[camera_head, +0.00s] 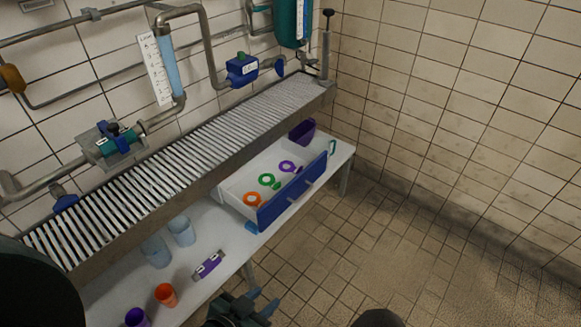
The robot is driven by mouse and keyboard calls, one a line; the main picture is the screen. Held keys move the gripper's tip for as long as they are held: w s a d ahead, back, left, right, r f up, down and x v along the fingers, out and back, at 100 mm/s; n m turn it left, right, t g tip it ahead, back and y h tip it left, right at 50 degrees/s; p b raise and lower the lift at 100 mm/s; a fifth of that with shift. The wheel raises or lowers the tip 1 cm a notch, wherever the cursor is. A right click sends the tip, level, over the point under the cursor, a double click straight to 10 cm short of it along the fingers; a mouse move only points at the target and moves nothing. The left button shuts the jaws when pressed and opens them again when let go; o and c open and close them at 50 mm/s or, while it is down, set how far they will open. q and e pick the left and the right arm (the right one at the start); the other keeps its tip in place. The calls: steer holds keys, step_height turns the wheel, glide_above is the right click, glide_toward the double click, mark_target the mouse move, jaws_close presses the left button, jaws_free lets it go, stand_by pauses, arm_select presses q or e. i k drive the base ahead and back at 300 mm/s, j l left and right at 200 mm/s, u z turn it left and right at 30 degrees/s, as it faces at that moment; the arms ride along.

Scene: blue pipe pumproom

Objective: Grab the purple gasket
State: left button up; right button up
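The purple gasket (287,167) lies in an open white drawer with a blue front (292,194), under the slatted shelf. It is a ring with a small tab, at the drawer's far end. A green gasket (267,180) and an orange gasket (251,199) lie beside it in a row, apart from each other. My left gripper (264,299) is at the bottom edge of the view, in front of the table and well short of the drawer. Its fingers look apart, with nothing between them. My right gripper is not in view.
The slatted shelf (190,150) overhangs the back of the white table (208,236). On the table are a purple-labelled item (208,265), clear cups (182,231), an orange cup (165,294) and a purple cup (137,317). A purple bin (302,131) stands behind the drawer. Floor at right is clear.

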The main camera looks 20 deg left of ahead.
mark_target(296, 169)
steer(key=i+l+u, duration=0.2)
steer(key=l, duration=0.15)
steer(key=i+l+u, duration=0.6)
steer(key=l, duration=0.3)
steer(key=i+l+u, duration=0.15)
steer(key=l, duration=0.2)
steer(key=i+l+u, duration=0.1)
steer(key=i, duration=0.3)
steer(key=i+l, duration=0.15)
steer(key=i, duration=0.3)
steer(key=j+u, duration=0.05)
